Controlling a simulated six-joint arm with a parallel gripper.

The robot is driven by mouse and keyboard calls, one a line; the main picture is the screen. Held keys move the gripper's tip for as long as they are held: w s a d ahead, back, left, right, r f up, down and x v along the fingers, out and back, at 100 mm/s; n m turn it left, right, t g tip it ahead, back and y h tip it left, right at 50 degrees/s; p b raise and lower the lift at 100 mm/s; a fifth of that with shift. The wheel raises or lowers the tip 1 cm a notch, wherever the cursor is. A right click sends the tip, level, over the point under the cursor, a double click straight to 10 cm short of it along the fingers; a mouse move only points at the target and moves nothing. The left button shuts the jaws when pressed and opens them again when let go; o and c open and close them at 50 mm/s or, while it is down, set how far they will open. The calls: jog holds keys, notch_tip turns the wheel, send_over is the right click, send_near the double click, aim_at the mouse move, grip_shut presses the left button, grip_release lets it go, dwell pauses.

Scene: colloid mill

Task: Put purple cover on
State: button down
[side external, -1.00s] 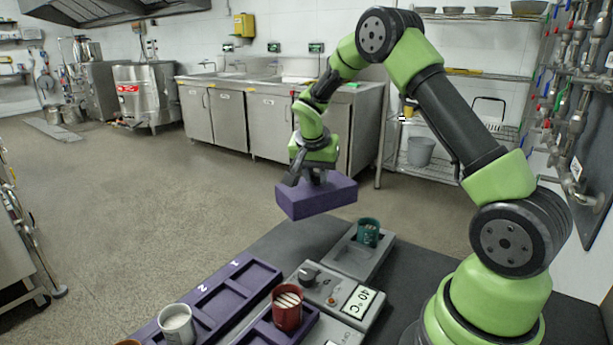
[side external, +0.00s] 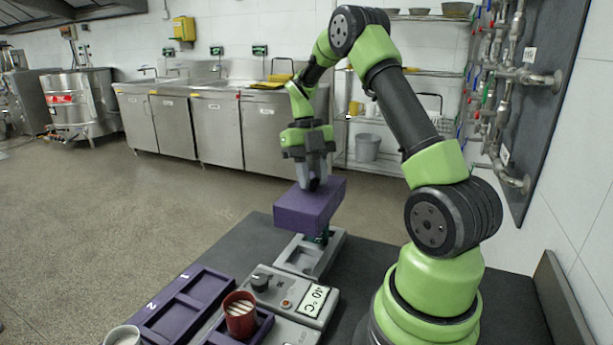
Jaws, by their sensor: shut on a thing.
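The purple cover (side external: 303,210) is a box-like block. My gripper (side external: 313,183), pointing down, is shut on the top of the cover. The cover hangs over the far grey plate (side external: 297,257) of the machine, roughly level. Beneath it stands a dark green cup (side external: 319,238), mostly hidden by the cover. I cannot tell whether the cover touches the cup.
A grey control unit (side external: 285,299) with a knob and a 40 °C display sits nearer the camera. A red cup (side external: 240,314) holding pale sticks stands beside it. A purple tray (side external: 184,306) with recesses lies left, and a white cup (side external: 122,336) is at the bottom edge.

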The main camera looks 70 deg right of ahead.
jog(key=shift+f, duration=4.25)
jog(key=shift+f, duration=0.15)
jog(key=shift+c, duration=2)
grip_release()
jog(key=shift+r, duration=3.55)
grip_shut()
